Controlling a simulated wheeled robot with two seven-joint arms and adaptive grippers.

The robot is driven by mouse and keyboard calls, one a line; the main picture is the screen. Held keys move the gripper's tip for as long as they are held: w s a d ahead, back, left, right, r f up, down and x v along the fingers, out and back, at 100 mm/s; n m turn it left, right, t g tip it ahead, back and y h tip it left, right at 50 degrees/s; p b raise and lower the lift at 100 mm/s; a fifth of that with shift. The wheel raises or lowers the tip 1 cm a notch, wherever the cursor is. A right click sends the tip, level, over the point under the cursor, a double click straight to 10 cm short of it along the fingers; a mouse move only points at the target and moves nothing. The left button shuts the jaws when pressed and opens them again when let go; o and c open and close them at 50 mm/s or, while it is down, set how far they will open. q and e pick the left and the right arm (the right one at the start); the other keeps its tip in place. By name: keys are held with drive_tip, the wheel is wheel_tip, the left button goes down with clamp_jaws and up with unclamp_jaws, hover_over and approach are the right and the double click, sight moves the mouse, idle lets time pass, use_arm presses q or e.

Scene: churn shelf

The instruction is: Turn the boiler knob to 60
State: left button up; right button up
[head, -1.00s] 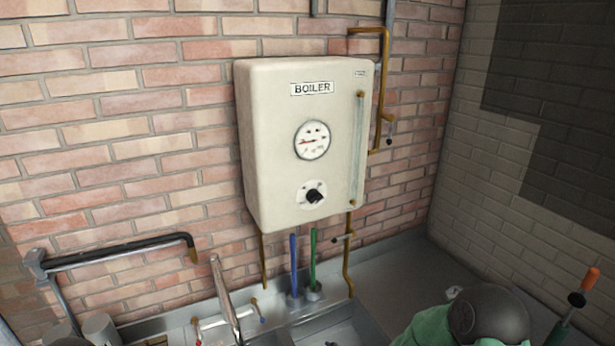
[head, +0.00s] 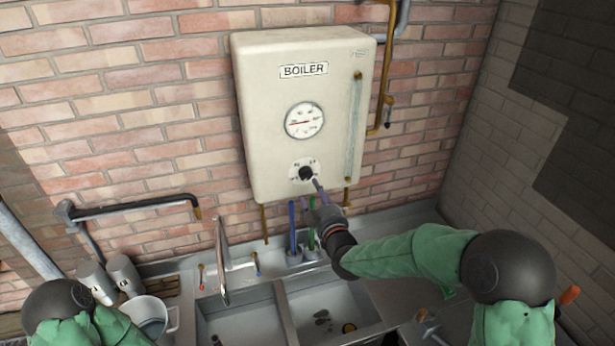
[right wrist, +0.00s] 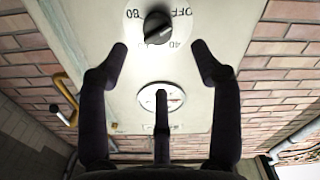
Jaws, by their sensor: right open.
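The cream boiler (head: 270,105) hangs on the brick wall, with a round gauge (head: 304,121) above a small black knob (head: 306,173). In the right wrist view the knob (right wrist: 158,27) sits on a white dial, with OFF, 40 and 80 legible around it; its exact setting is unclear. My right gripper (head: 318,190) is just below and right of the knob in the head view. In the wrist view its dark fingers (right wrist: 158,52) are spread, empty, and apart from the knob. My left gripper is out of view; only part of that arm shows.
A double sink (head: 240,322) with a tap (head: 221,262) lies below the boiler. Blue and green brushes (head: 292,228) stand under it. Brass pipes (head: 384,100) run down the boiler's right side. Metal canisters (head: 124,274) and a white pot (head: 152,315) stand at left.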

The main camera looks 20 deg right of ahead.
sight(308, 178)
drive_tip(key=shift+w+p, duration=0.95)
drive_tip(key=shift+w, duration=2.9)
drive_tip(key=c, duration=1.2)
